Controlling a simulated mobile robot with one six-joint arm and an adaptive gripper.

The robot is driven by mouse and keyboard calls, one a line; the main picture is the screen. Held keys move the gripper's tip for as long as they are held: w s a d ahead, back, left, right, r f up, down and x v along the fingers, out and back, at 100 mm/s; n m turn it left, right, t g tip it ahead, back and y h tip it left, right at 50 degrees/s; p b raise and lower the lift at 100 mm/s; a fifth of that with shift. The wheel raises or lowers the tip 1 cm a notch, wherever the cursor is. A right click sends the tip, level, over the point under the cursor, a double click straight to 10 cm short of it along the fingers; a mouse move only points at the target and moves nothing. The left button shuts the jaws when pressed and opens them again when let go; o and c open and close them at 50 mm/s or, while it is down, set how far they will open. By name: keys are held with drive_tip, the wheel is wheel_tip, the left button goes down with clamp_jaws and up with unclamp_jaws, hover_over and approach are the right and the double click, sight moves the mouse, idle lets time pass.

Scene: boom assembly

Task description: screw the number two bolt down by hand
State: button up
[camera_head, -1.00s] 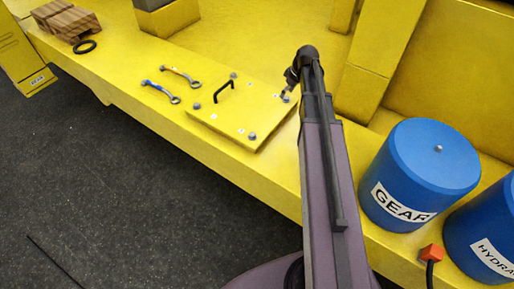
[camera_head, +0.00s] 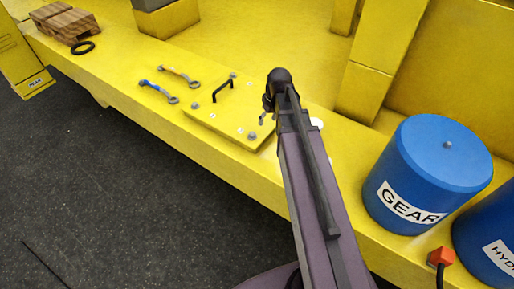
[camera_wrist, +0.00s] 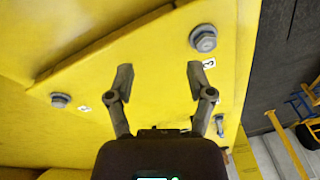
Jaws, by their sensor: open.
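A yellow cover plate (camera_head: 225,118) with grey hex bolts lies on the yellow ledge. In the wrist view one bolt (camera_wrist: 204,40) is at the upper right beside a label that looks like 3. Another bolt (camera_wrist: 60,100) is at the left beside a small label (camera_wrist: 84,108) that may read 2. My gripper (camera_wrist: 160,82) is open and empty above the plate, between these bolts and touching neither. In the head view my arm hides the plate's right corner; a front bolt (camera_head: 252,136) and a left bolt (camera_head: 197,106) show.
Blue drums (camera_head: 428,172) stand at the right. Wooden blocks (camera_head: 66,24) and a black ring (camera_head: 83,47) are far left.

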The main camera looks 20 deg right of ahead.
drive_tip(key=s+a+f+b, duration=0.1)
drive_tip(key=s+a, duration=0.1)
drive_tip(key=s+a+f+m+b, duration=0.1)
drive_tip(key=s+a, duration=0.1)
drive_tip(key=s, duration=0.1)
drive_tip(key=s+a+f+m+g+h+b, duration=0.1)
drive_tip(key=s+a+f, duration=0.1)
drive_tip(key=shift+s+a+f+b, duration=0.1)
drive_tip(key=shift+s+a+b, duration=0.15)
drive_tip(key=shift+a+b, duration=0.05)
idle(0.3)
drive_tip(key=shift+s+a+m+h, duration=0.15)
drive_tip(key=shift+s+a+m, duration=0.25)
drive_tip(key=shift+s, duration=0.4)
drive_tip(key=shift+s+a+m+h, duration=0.15)
drive_tip(key=shift+s+a+m, duration=0.15)
drive_tip(key=shift+s+a, duration=0.35)
drive_tip(key=shift+s+d, duration=0.1)
drive_tip(key=shift+d, duration=0.05)
